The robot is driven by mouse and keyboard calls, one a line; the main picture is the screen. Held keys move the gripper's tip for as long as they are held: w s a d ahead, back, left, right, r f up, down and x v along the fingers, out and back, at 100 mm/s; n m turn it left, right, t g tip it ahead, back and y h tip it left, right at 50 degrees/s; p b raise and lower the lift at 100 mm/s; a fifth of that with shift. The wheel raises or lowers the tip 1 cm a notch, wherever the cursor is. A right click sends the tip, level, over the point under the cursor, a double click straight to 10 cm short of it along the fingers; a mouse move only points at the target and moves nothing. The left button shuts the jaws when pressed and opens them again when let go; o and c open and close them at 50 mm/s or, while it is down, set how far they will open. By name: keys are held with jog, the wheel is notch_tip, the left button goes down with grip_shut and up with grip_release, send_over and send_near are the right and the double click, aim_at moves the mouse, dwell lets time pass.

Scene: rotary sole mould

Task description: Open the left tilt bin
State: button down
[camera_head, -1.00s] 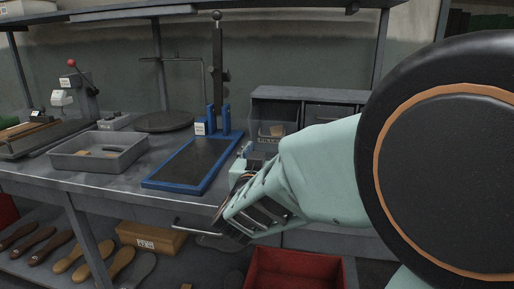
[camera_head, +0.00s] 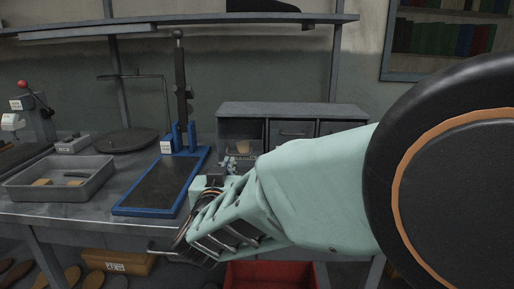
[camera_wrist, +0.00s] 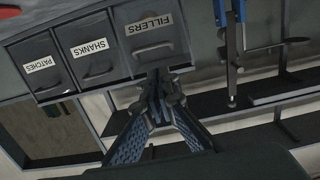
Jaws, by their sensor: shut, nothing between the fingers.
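The left tilt bin (camera_head: 241,149) is in the grey bin cabinet (camera_head: 290,109) on the bench. Its front leans out, and a tan piece shows inside. The wrist view shows this bin's front (camera_wrist: 165,28) upside down, labelled FILLERS, with a handle below the label. The SHANKS bin (camera_wrist: 92,52) and PATCHES bin (camera_wrist: 40,68) beside it look closed. My gripper (camera_head: 226,164) is shut and empty, just in front of the left bin and partly covering it. In the wrist view my fingertips (camera_wrist: 160,80) are at the bin front's edge; I cannot tell whether they touch.
A blue-framed board (camera_head: 160,187) with an upright post lies left of my gripper. A grey tray (camera_head: 60,178) with tan pieces is further left. A shelf (camera_head: 200,27) runs above the bench. A red crate (camera_head: 270,275) is below the bench edge.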

jog(key=b, duration=0.2)
send_near(235, 147)
jog(key=w, duration=0.4)
jog(key=shift+w, duration=0.15)
jog(key=shift+w+d, duration=0.1)
jog(key=shift+w, duration=0.65)
jog(key=shift+s, duration=0.1)
jog(key=f, duration=0.1)
jog(key=s+f+b, duration=0.2)
jog(key=shift+s+f, duration=0.25)
jog(key=shift+f, duration=0.15)
jog(key=shift+r, duration=0.1)
jog(key=shift+s, duration=0.15)
